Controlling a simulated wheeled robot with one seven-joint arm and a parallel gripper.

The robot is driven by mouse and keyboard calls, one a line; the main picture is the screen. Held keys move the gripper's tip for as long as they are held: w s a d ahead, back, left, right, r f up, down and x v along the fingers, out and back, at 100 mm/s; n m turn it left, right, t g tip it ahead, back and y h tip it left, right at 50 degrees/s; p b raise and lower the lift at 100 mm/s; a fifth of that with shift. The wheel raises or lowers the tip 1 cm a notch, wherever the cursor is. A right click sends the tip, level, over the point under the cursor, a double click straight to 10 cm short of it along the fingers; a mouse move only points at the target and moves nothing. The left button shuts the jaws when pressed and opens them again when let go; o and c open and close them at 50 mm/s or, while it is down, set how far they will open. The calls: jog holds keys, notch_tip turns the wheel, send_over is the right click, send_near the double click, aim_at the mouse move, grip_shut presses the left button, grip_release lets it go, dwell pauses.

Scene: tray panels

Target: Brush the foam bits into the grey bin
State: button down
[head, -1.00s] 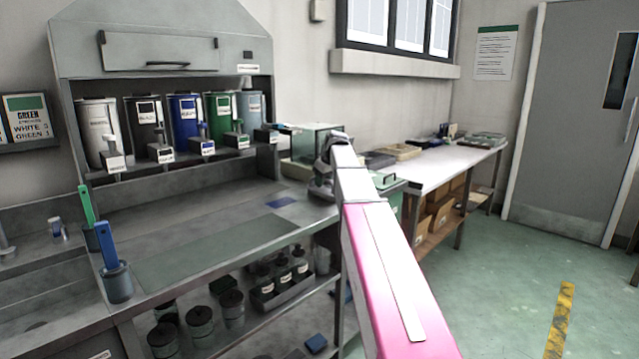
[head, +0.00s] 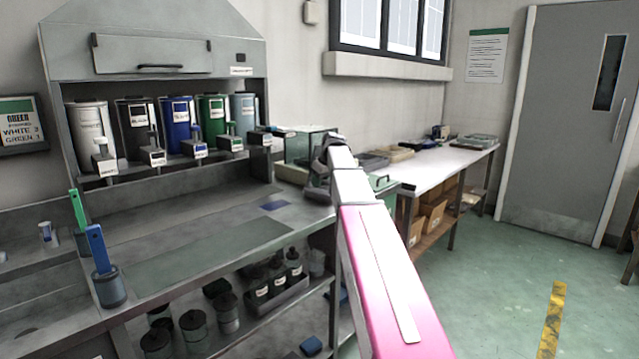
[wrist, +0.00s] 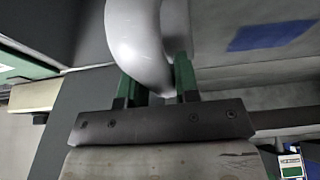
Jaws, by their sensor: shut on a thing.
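My gripper (wrist: 158,78) has two green fingers in the wrist view, shut on a smooth pale rounded thing (wrist: 138,35). Its whole shape is cut off, so I cannot tell what it is. In the head view my gripper (head: 322,172) is small and dark at the far end of my pink and white arm, over the right end of the grey workbench (head: 175,225). The held thing is hard to make out there. I can make out no foam bits, no brush and no container that is clearly the grey bin.
Several canisters with taps, one blue (head: 178,112), stand under a hood. A blue square (head: 273,205) lies on the bench. A holder (head: 110,290) with a blue-handled tool stands at the front left. A white side table (head: 440,165) is behind.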

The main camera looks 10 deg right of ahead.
jog(key=shift+w+r, duration=0.2)
jog(key=shift+r, duration=4.35)
jog(key=shift+s+f, duration=0.1)
